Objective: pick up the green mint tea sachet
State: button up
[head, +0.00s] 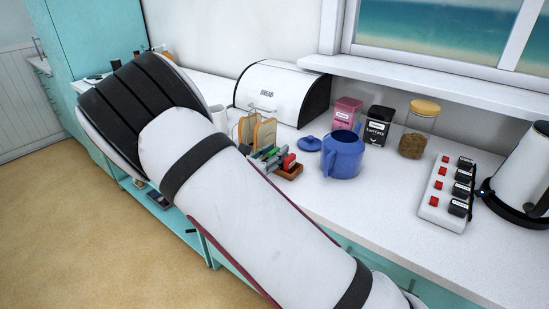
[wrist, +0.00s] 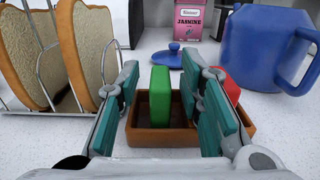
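The green mint tea sachet (wrist: 160,93) stands upright in a brown wooden box (wrist: 140,133) in the wrist view. My gripper (wrist: 161,76) is open, with one teal-padded finger on each side of the sachet. Gaps show between the sachet and both fingers, so it is not gripped. A red sachet (wrist: 229,86) stands further right in the box, partly hidden by the right finger. In the head view the box (head: 292,174) and the red sachet (head: 290,161) show beyond my arm, which hides part of this area.
A toast rack with bread slices (wrist: 88,58) stands close left of my gripper. A blue teapot (head: 343,156) is to the right, its blue lid (head: 309,143) behind the box. A pink jasmine tin (head: 346,113) and bread bin (head: 283,92) stand further back. A switched power strip (head: 447,193) lies right.

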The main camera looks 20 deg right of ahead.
jog(key=c, duration=0.5)
jog(key=shift+r, duration=0.15)
